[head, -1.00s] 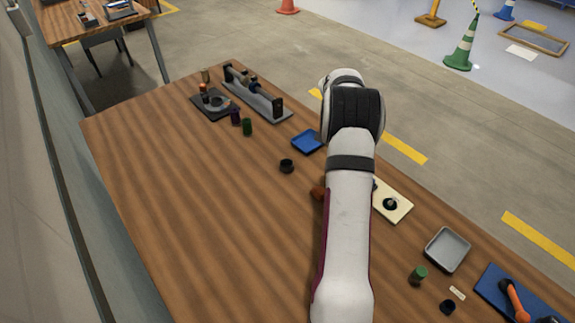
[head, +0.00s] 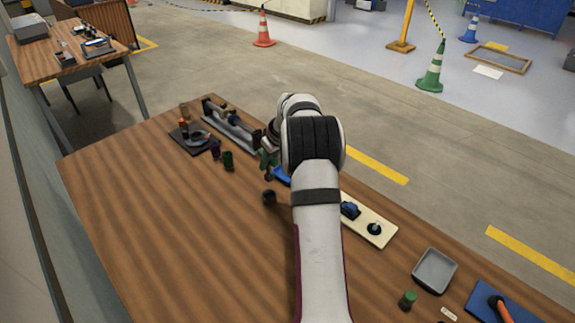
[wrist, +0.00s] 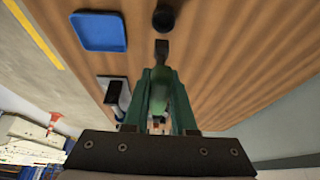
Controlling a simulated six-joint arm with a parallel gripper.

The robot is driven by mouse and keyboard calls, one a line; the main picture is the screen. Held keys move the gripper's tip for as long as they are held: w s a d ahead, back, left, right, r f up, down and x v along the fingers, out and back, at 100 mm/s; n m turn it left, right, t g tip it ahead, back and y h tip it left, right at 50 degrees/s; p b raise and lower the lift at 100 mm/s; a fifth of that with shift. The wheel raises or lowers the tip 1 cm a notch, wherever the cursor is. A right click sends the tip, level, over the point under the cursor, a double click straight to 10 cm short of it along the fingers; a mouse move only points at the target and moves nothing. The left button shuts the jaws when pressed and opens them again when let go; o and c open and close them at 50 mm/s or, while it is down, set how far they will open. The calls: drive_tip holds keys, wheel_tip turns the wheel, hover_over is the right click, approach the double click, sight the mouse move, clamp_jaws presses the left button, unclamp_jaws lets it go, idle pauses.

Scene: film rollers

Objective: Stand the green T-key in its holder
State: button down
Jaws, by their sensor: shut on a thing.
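My gripper (head: 267,157) is over the table's far side, partly behind my own arm. In the wrist view its green fingers (wrist: 163,74) are shut on a green piece (wrist: 165,95), which looks like the T-key. A dark tip (wrist: 162,50) extends beyond the fingers. A small round black cup (head: 269,197), possibly the holder, stands on the table just in front of the gripper. It also shows in the wrist view (wrist: 164,18), beyond the dark tip and apart from it. The fingers hide much of the key.
A blue tray (wrist: 100,32) lies beside the cup. The roller stand (head: 230,127), dark fixture (head: 187,146) and green cylinder (head: 228,160) stand at the left. A cream board (head: 362,226) and grey tray (head: 435,271) are on the right. The front left table is clear.

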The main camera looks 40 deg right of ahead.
sight(271, 179)
drive_tip(key=shift+w+a+f, duration=0.1)
drive_tip(key=shift+a, duration=0.05)
drive_tip(key=shift+f, duration=4.15)
drive_tip(key=shift+f, duration=0.1)
drive_tip(key=shift+c, duration=1.3)
unclamp_jaws()
drive_tip(key=shift+r, duration=3.5)
